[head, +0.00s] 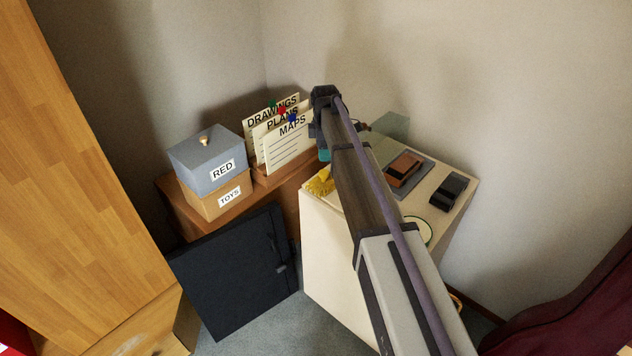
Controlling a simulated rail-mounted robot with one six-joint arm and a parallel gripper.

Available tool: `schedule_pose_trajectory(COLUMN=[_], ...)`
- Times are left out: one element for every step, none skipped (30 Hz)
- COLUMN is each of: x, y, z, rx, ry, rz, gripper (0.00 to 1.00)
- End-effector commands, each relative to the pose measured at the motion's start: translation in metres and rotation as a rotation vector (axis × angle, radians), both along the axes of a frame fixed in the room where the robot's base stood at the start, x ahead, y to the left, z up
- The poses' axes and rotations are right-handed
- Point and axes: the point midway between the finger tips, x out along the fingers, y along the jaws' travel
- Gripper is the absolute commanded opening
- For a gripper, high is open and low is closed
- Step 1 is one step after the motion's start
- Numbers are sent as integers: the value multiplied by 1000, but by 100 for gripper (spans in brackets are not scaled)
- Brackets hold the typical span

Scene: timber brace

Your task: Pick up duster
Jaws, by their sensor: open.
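A yellow, fluffy thing that looks like the duster (320,182) lies at the left back corner of the cream cabinet top, partly hidden by my arm. A small teal patch (324,155) shows just above it beside the arm; I cannot tell what it belongs to. My arm reaches up from the lower right across the cabinet. My gripper (320,132) is at its far end, above and behind the duster in the picture, mostly hidden by the arm. It is open, and nothing is seen in it.
The cream cabinet top (440,215) also holds a brown block on a grey pad (404,168), a black block (448,192) and a greenish translucent box (388,125). Left stand labelled boxes (210,165), a card file (285,140) and a dark panel (235,275). Walls close the back.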

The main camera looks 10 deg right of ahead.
Motion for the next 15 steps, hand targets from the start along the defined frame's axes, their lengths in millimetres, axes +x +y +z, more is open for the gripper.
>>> schedule_pose_trajectory(x=[0, 0, 0, 0, 0, 0, -1, -1, -1, -1, -1, -1, -1, -1, -1], y=[0, 0, 0, 0, 0, 0, 0, 0, 0, 0, 0, 0, 0, 0, 0], z=[-1, -3, -8, -13, -19, -28, -35, -42, -50, -55, -59, -61, -61, -60, -58], rx=[0, 0, 0, 0, 0, 0, 0, 0, 0, 0, 0, 0, 0, 0, 0], ry=[0, 0, 0, 0, 0, 0, 0, 0, 0, 0, 0, 0, 0, 0, 0], rz=[1, 0, 0, 0, -1, -1, -1, -2, -2, -2, -2, -2, -2, -3, -3], gripper=[67, 67, 67, 67, 67, 67, 67, 67, 67, 67, 67, 67, 67, 67, 67])
